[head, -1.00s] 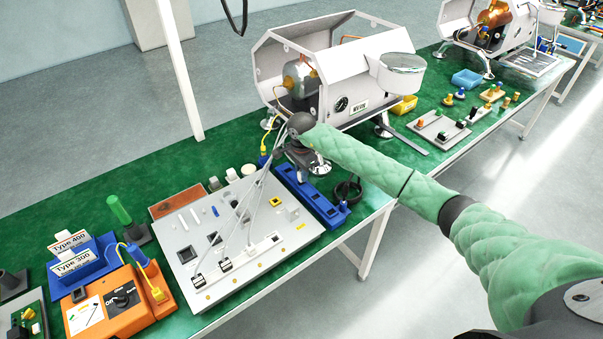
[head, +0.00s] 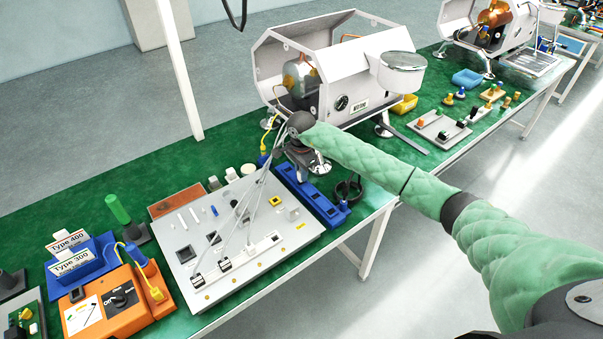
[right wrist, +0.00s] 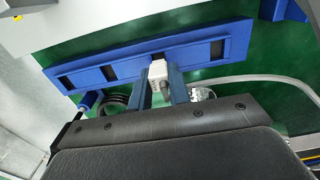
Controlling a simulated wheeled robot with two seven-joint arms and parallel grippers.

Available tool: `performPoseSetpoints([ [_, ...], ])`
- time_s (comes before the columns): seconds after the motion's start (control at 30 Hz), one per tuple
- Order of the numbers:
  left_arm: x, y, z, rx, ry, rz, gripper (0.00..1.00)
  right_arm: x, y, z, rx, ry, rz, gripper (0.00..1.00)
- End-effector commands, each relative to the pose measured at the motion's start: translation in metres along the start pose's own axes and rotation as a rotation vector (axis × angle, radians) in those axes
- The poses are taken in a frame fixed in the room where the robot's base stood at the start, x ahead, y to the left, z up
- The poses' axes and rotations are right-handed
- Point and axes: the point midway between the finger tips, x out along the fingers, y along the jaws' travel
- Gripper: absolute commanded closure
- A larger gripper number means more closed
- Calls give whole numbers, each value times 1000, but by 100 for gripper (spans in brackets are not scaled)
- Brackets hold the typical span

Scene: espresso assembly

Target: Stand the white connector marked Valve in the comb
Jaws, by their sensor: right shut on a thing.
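The blue comb (head: 307,203) lies on the green bench right of the grey board; its dark slots show in the right wrist view (right wrist: 92,74). My right gripper (right wrist: 159,76) is shut on a small white connector (right wrist: 156,69), held between two blue-grey fingers. In that view the connector overlaps the comb's near edge, by the middle slots. I cannot tell whether it touches the comb or sits in a slot, and its marking is not readable. In the head view my right gripper (head: 298,158) is over the comb's far end; its fingertips and the connector are not clear there. My left gripper is out of view.
The grey board (head: 205,275) with thin pale cables lies left of the comb. A white espresso machine (head: 345,65) stands behind. A black cable loop (head: 349,188) lies right of the comb. An orange box (head: 118,305) and blue holders (head: 82,262) are at the left.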

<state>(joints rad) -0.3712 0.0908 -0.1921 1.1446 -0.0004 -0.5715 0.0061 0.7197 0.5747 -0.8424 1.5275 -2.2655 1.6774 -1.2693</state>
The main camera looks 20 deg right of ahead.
Motion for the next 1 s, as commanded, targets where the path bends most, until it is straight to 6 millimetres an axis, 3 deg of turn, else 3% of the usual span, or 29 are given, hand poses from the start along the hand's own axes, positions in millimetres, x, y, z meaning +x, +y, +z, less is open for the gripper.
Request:
performPoseSetpoints([
  [1.0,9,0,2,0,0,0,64,1,0,-1,2,0,1,100],
])
